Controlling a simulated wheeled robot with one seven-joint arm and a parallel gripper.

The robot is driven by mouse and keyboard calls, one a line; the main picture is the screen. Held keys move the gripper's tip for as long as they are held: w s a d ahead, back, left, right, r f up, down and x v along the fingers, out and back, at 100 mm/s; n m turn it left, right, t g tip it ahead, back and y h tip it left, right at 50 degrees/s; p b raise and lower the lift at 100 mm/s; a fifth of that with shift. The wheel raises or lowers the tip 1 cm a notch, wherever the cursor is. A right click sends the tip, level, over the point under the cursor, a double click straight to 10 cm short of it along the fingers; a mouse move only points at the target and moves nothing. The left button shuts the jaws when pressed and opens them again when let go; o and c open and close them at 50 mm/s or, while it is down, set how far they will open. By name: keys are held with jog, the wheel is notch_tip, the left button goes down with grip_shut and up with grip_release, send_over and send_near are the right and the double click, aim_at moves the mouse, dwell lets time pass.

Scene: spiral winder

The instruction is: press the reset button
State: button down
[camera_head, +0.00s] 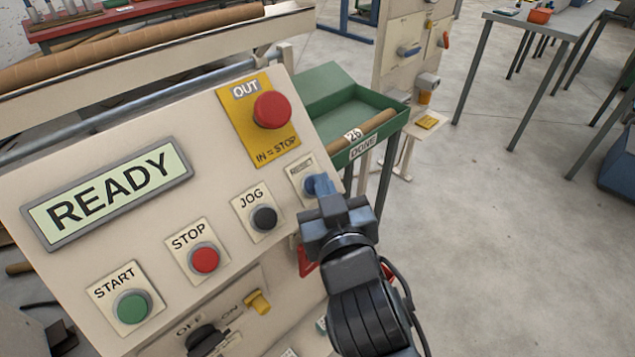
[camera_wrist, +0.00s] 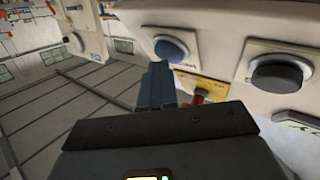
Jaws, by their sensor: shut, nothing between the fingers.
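The blue reset button (camera_head: 310,186) is at the right end of the button row on the sloped cream panel, its small label just above it. My gripper (camera_head: 322,184) is shut and empty, its fingertips right at this button and partly covering it in the head view. In the wrist view the blue button (camera_wrist: 171,48) shows just beyond the tips of my shut fingers (camera_wrist: 158,68). I cannot tell whether they touch it. The display (camera_head: 108,194) reads READY.
The black JOG button (camera_head: 264,218) is left of the reset button, then the red STOP (camera_head: 204,258) and green START (camera_head: 132,305). A red stop button (camera_head: 272,110) on a yellow plate sits above. A green DONE tray (camera_head: 340,100) stands behind the panel. Open floor lies right.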

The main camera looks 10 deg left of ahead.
jog(key=shift+s+d+r+p, duration=0.4)
jog(key=shift+d+r+p, duration=0.1)
jog(key=shift+p, duration=0.15)
jog(key=s+d+r+p, duration=0.1)
jog(key=p, duration=0.1)
jog(key=s+d+r+p, duration=0.1)
jog(key=d+r+p, duration=0.1)
jog(key=shift+s+r, duration=0.1)
jog(key=shift+s, duration=0.1)
dwell(0.3)
dwell(0.6)
